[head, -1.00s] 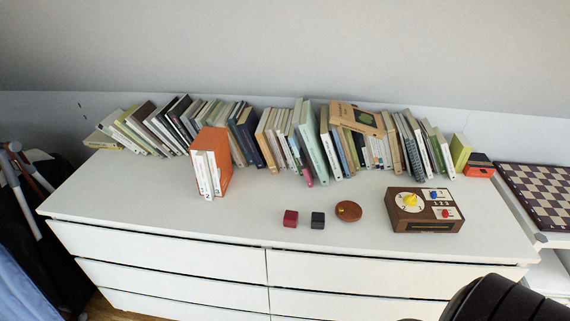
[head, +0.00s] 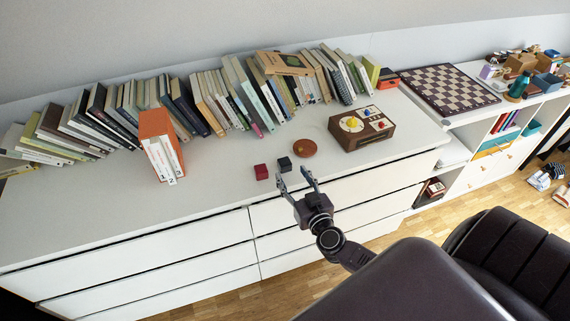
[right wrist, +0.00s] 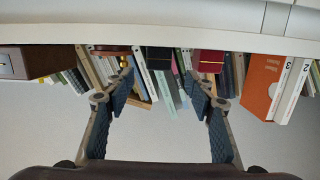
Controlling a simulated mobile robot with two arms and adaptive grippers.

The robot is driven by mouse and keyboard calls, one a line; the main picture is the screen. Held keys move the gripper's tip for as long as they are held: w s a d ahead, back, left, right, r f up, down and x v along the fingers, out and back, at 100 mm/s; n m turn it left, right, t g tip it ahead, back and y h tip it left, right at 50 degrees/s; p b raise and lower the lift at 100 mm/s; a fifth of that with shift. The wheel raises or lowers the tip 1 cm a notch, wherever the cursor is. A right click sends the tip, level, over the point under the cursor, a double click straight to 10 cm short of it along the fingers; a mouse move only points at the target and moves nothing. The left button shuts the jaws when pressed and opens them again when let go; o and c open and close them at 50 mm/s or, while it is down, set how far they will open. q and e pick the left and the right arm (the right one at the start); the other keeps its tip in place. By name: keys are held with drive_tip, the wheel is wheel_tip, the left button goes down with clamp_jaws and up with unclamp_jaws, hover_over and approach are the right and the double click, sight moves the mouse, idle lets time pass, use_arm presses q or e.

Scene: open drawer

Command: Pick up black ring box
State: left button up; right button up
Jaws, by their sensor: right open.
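The small black ring box (head: 285,164) sits on the white dresser top near its front edge, beside a small dark red box (head: 261,171). My right gripper (head: 293,178) is open and empty, just in front of the black box, with its fingers pointing toward it. In the right wrist view, which is upside down, the black box (right wrist: 158,58) shows beyond and between the open fingers (right wrist: 160,78). The red box (right wrist: 208,62) is to its right there. No contact is visible. My left gripper is not in view.
A round brown wooden piece (head: 305,148) lies close behind the black box, to its right. A brown toy with dials (head: 361,128) stands further right. An orange-and-white book set (head: 161,147) stands left, and a row of books lines the back. The dresser top's front left is clear.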

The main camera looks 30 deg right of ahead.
sight(287, 166)
drive_tip(key=b+x, duration=0.1)
drive_tip(key=x, duration=0.6)
drive_tip(key=shift+w+d+f, duration=0.1)
drive_tip(key=shift+w+d, duration=0.1)
drive_tip(key=shift+w, duration=0.1)
drive_tip(key=shift+c, duration=0.3)
drive_tip(key=c, duration=1.1)
